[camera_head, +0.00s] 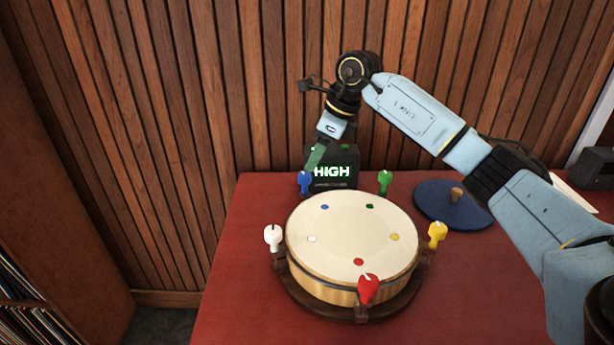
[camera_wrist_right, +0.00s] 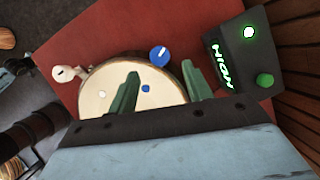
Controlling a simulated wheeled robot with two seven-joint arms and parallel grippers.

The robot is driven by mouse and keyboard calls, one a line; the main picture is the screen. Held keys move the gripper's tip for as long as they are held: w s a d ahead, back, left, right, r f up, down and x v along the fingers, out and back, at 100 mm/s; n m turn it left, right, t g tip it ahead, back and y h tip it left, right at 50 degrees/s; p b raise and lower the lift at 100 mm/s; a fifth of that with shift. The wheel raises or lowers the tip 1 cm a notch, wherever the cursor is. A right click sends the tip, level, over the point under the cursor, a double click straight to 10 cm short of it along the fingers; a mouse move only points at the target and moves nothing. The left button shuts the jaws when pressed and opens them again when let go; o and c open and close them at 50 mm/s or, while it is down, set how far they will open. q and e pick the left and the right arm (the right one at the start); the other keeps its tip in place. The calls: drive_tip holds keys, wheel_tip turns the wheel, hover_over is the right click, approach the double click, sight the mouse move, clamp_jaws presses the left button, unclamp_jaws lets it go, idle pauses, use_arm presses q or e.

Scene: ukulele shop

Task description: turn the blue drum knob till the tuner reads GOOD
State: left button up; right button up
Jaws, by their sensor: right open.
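The round drum (camera_head: 350,240) has a cream skin with coloured dots and knobs around its rim. The blue knob (camera_head: 304,183) stands at the back left of the rim. The tuner (camera_head: 345,158), a dark box behind the drum, reads HIGH in the head view. My right gripper (camera_head: 315,158) is open just above the blue knob. In the right wrist view its green fingers (camera_wrist_right: 161,77) are spread, and the blue knob (camera_wrist_right: 159,56) shows beyond the gap between them, with nothing held. I cannot tell whether they touch it. My left gripper is out of view.
A white knob (camera_head: 272,237), green knob (camera_head: 384,181), yellow knob (camera_head: 437,234) and red knob (camera_head: 368,288) also ring the drum. A dark blue disc (camera_head: 433,205) with a wooden peg lies to the right. The red tabletop (camera_head: 250,207) is bare at left. A slatted wall rises behind.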

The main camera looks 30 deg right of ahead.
sight(306, 175)
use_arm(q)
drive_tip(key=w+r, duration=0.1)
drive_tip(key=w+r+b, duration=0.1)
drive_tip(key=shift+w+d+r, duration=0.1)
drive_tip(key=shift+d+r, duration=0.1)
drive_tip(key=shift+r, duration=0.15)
use_arm(e)
drive_tip(key=x, duration=0.6)
drive_tip(key=shift+r, duration=0.1)
drive_tip(key=shift+c, duration=0.4)
drive_tip(key=c, duration=0.9)
drive_tip(key=n+g+p, duration=0.1)
drive_tip(key=n+p, duration=0.1)
drive_tip(key=n, duration=0.1)
drive_tip(key=shift+w+r+y, duration=0.1)
drive_tip(key=shift+y, duration=0.3)
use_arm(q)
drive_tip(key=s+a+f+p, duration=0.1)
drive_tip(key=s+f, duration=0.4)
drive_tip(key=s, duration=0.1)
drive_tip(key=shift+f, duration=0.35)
use_arm(e)
drive_tip(key=shift+w+n+g+y, duration=0.1)
drive_tip(key=shift+n+g+y, duration=0.25)
drive_tip(key=shift+n, duration=1.15)
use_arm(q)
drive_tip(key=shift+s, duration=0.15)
use_arm(e)
drive_tip(key=o, duration=1)
